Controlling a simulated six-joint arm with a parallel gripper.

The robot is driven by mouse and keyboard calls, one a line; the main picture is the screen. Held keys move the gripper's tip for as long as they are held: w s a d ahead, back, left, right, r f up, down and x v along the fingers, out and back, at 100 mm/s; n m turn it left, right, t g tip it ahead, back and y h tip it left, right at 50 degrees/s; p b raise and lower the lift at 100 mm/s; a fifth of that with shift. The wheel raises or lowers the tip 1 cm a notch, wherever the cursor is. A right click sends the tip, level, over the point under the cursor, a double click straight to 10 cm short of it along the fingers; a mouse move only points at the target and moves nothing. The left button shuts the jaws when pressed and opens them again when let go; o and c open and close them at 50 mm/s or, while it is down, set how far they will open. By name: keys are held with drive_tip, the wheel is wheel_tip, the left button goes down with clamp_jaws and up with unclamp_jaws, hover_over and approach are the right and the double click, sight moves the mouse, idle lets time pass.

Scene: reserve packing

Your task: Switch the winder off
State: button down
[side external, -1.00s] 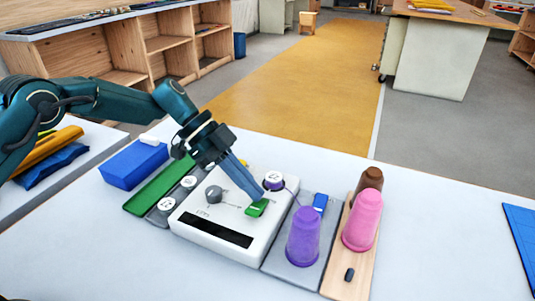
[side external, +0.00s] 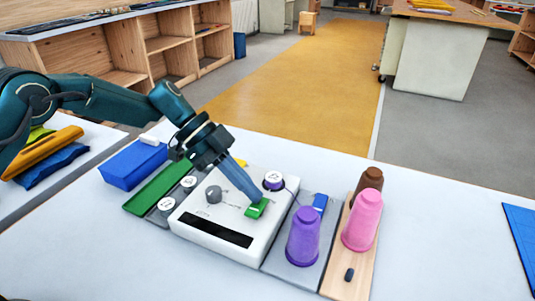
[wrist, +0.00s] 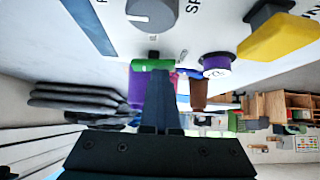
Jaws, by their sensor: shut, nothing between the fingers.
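The winder (side external: 185,219) is a white box with a dark display strip, lying on the table in the side view. A grey dial (side external: 214,194) sits on its top, and shows in the wrist view (wrist: 152,12). A green switch (side external: 258,210) is on its top near the right edge; it also shows in the wrist view (wrist: 152,65). My gripper (side external: 255,197) is shut and empty, pointing down with its fingertips at the green switch. They seem to touch it, and partly hide it. I cannot tell which way the switch is set.
A purple spool-topped post (side external: 274,181) stands at the winder's back right. A purple cone (side external: 302,237) and pink cone (side external: 362,220) stand to the right, with a brown cone (side external: 371,177) behind. A blue box (side external: 133,165) lies left. The front table is clear.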

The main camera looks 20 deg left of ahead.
drive_tip(key=r, duration=0.4)
drive_tip(key=shift+w, duration=0.3)
drive_tip(key=w+v, duration=0.1)
drive_tip(key=v, duration=0.9)
drive_tip(key=s+r+n+t+y, duration=0.3)
drive_tip(key=s+r, duration=0.8)
drive_tip(key=s+a+f+n+t+y, duration=0.2)
drive_tip(key=s+a+f+n+y, duration=0.4)
drive_tip(key=s+f+n, duration=0.6)
drive_tip(key=s+a+n, duration=0.1)
drive_tip(key=a+n, duration=0.1)
drive_tip(key=n, duration=0.1)
drive_tip(key=shift+f+t, duration=0.3)
